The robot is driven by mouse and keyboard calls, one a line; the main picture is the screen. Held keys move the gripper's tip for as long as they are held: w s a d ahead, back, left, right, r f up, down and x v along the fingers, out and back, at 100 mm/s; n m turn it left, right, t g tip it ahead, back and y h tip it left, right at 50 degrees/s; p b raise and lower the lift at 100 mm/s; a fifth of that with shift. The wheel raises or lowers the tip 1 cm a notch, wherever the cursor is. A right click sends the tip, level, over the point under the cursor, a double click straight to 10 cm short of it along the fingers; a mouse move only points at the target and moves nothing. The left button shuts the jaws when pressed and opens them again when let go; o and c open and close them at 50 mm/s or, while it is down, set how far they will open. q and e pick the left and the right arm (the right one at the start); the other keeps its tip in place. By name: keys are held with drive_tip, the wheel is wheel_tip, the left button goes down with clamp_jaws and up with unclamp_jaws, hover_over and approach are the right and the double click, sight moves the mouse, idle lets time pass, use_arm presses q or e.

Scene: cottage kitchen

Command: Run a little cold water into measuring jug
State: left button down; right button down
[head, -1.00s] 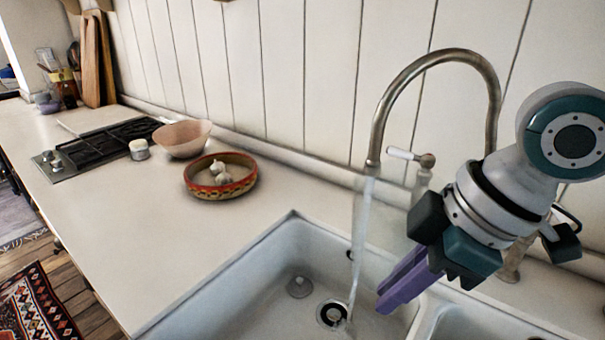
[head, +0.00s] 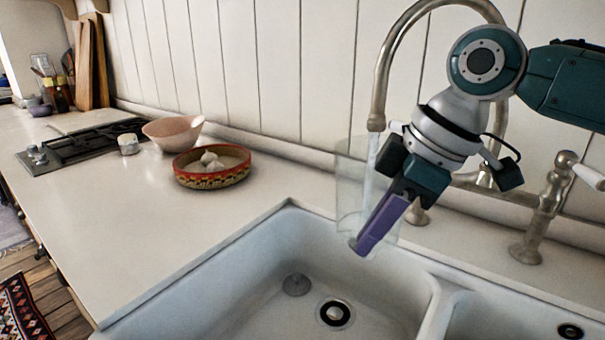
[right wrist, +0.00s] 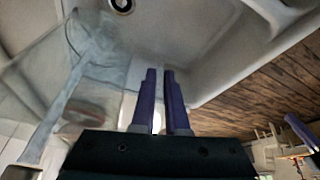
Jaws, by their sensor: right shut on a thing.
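The clear measuring jug (head: 349,190) is under the tap spout (head: 376,116), above the sink. A stream of water (head: 371,157) falls from the spout into the jug; the water level is hard to make out. My right gripper (head: 372,238) is shut on the jug at its right side, and the jug looks roughly upright. In the right wrist view the see-through jug (right wrist: 35,85) is left of the purple fingers (right wrist: 165,98). A purple finger (right wrist: 300,130) at that view's right edge looks like my left gripper; its opening is unclear.
The white double sink (head: 225,285) has a drain (head: 335,313) below the jug. A second tap fitting (head: 545,210) stands at the right. A red patterned bowl with garlic (head: 212,180), a pink bowl (head: 173,132) and a hob (head: 80,145) are on the left counter, with bare counter in front.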

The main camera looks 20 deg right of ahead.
use_arm(q)
drive_tip(key=shift+f, duration=0.55)
use_arm(e)
drive_tip(key=shift+w+d, duration=0.1)
drive_tip(key=shift+w, duration=0.7)
